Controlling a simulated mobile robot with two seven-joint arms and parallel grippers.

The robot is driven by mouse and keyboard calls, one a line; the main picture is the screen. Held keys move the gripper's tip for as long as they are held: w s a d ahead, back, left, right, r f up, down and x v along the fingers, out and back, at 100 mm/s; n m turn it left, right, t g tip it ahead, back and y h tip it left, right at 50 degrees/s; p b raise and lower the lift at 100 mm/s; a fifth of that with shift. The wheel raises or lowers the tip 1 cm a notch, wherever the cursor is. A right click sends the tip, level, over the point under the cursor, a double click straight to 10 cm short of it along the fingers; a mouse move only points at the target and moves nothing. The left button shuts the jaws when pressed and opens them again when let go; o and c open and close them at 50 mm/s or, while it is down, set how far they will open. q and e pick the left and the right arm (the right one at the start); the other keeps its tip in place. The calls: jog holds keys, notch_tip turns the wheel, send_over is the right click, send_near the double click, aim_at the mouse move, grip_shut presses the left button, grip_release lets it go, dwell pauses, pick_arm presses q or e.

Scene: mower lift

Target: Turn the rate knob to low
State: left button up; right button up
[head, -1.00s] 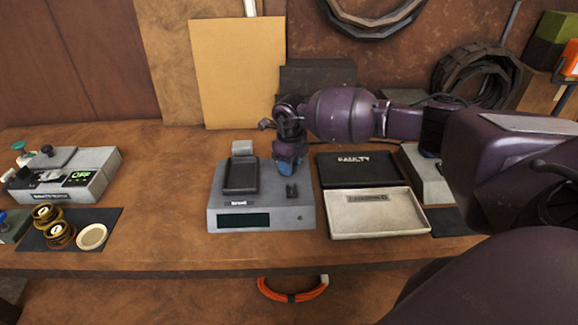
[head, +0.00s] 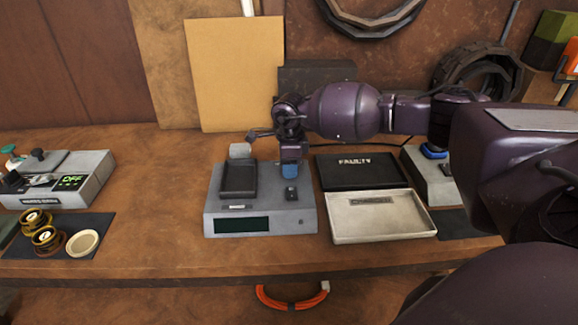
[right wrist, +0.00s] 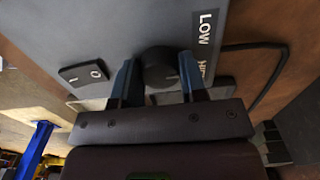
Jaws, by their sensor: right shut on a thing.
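The grey device (head: 218,224) stands mid-bench with a dark display on its front. My right gripper (head: 290,170) reaches down over its right rear part in the head view and hides the knob there. In the right wrist view, the round dark rate knob (right wrist: 160,68) sits between the two blue fingers of my right gripper (right wrist: 157,82), which is shut on it. The label LOW (right wrist: 205,28) is beside the knob; a second label, partly hidden by a finger, seems to read HIGH. I cannot make out the knob's pointer. My left gripper is not in view.
A black rocker switch (head: 290,193) sits in front of the gripper, and a black cradle (head: 239,180) is to its left. An open metal tray (head: 345,235) and a black FAULTY tray (head: 330,172) stand close on the right. The bench between the left-hand device (head: 90,185) and the grey device is clear.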

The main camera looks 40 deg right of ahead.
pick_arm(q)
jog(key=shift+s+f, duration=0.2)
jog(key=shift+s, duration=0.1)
pick_arm(e)
jog(key=o, duration=0.9)
jog(key=shift+o, duration=0.2)
jog(key=shift+r, duration=0.1)
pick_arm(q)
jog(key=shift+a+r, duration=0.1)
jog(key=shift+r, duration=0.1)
pick_arm(e)
notch_tip(320, 180, up, 11)
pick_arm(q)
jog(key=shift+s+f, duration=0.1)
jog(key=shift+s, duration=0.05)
pick_arm(e)
jog(key=shift+f, duration=0.2)
